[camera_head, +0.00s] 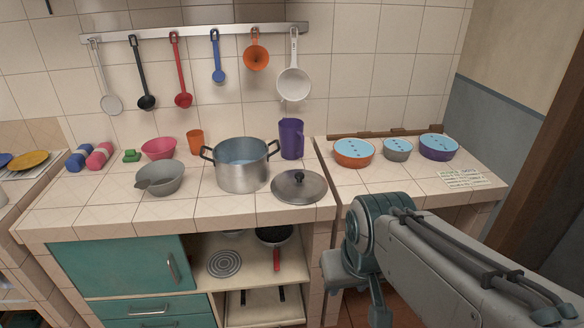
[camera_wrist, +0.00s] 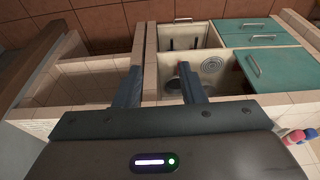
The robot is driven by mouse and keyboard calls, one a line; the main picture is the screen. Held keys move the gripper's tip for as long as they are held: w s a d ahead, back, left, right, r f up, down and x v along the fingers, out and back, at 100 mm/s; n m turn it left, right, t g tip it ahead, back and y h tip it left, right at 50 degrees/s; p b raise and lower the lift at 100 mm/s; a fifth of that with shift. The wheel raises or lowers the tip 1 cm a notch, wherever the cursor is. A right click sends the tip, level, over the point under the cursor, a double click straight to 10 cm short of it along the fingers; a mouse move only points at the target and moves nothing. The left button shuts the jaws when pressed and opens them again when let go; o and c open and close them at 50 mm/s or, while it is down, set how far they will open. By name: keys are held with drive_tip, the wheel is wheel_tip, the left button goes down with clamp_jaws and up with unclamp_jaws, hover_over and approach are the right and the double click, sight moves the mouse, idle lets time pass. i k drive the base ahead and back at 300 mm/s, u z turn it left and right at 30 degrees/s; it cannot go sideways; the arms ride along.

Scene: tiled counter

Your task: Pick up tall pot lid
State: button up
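The tall pot lid (camera_head: 299,186) lies flat near the front edge of the tiled counter. I cannot make out the lid in the wrist view.
A purple pitcher (camera_head: 291,139) stands behind the lid, and a grey bowl (camera_head: 160,178) is left of the pot. Three blue-topped bowls, one of them orange (camera_head: 353,157), stand on the right counter (camera_head: 400,185). Open shelves below hold a red-handled pan (camera_head: 275,236).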

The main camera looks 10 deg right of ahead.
sight(293, 186)
drive_tip(key=i, duration=1.3)
